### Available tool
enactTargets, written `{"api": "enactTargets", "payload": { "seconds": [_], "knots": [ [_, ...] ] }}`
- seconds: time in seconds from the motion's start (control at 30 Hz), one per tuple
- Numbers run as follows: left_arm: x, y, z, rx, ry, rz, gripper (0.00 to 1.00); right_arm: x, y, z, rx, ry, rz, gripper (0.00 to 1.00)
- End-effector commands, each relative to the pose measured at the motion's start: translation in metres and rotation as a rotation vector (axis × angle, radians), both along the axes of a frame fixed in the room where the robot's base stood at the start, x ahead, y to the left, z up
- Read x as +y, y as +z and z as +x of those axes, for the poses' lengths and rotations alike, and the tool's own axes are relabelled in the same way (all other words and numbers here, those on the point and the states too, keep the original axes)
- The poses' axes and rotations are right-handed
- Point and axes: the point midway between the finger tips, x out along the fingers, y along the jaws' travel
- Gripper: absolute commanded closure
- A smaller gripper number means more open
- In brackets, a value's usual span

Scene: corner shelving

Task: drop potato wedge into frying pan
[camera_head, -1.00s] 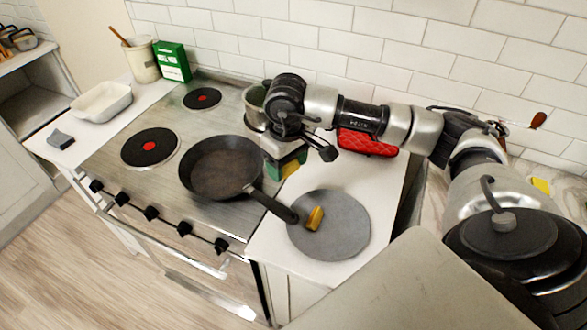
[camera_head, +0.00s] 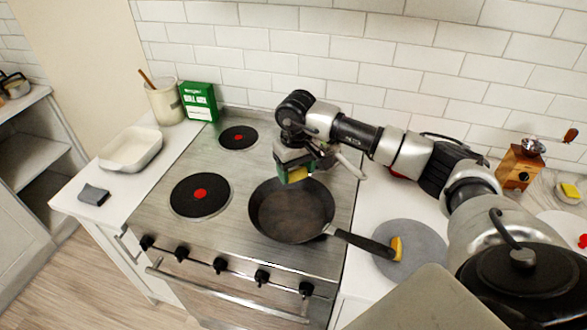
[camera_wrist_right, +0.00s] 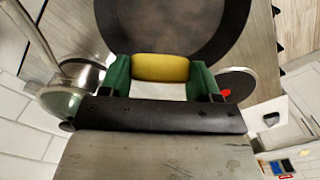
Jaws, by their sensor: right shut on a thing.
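A black frying pan (camera_head: 290,212) sits at the right front of the stove, its handle pointing right over the counter. My right gripper (camera_head: 297,176) is shut on a yellow potato wedge (camera_wrist_right: 160,67), which lies between its green fingers in the right wrist view. The gripper is above the far side of the pan in the head view, and the dark pan (camera_wrist_right: 170,22) shows beyond the wedge in the wrist view. Another yellow wedge (camera_head: 397,248) lies on a round grey board (camera_head: 415,262) by the handle's end. My left gripper is not in view.
The stove (camera_head: 180,240) has two bare burners left of the pan. A white dish (camera_head: 130,150), a grey sponge-like block (camera_head: 94,195), a utensil crock (camera_head: 166,102) and a green box (camera_head: 199,101) stand on the left counter. A wooden grinder (camera_head: 518,167) stands at the right.

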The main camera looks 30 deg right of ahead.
Motion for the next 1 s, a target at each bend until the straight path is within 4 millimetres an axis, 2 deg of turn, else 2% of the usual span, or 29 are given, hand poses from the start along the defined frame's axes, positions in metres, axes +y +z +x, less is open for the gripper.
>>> {"api": "enactTargets", "payload": {
  "seconds": [0.17,0.4,0.73,0.77,0.93,1.0],
  "knots": [
    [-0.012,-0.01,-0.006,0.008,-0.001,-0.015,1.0,0.001,-0.022,-0.001,0.003,0.001,0.002,0.6],
    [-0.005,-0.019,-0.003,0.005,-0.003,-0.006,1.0,0.001,-0.048,-0.001,0.002,0.0,0.001,0.6],
    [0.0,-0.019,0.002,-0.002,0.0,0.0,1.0,0.001,-0.052,0.0,0.0,0.001,0.001,0.6],
    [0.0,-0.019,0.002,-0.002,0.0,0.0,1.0,0.001,-0.052,0.0,0.0,0.001,0.001,0.36],
    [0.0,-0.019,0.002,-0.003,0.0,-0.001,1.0,0.001,-0.052,0.0,0.0,0.001,0.001,0.1],
    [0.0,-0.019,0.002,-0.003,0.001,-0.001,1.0,0.001,-0.052,0.0,0.0,0.001,0.001,0.08]
  ]
}}
